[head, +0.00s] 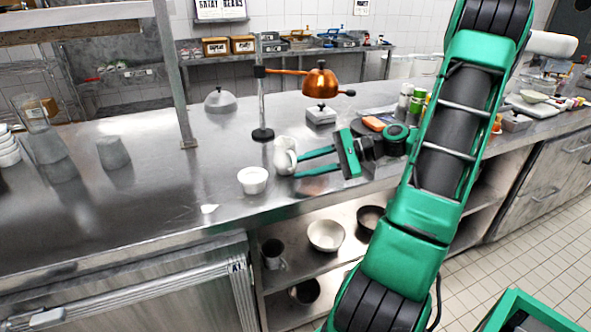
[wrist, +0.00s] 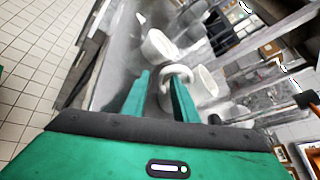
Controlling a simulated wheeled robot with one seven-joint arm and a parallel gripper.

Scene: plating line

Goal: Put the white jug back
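The white jug (head: 286,152) stands upright on the steel counter (head: 215,150) in the head view, its handle side toward my gripper. My gripper (head: 299,164) reaches in from the right, low over the counter, its two green fingers apart and their tips close to the jug. In the wrist view, the jug's rounded white handle (wrist: 178,72) shows between and just beyond the fingertips (wrist: 160,78). I cannot tell whether either finger touches it. The fingers partly hide the jug there.
A white bowl (head: 253,181) stands close to the jug, toward the counter's front edge. Behind stand a black-based post (head: 262,134) with a copper piece (head: 320,82) on its arm, and a grey dome (head: 220,101). Counter left of the bowl is mostly clear.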

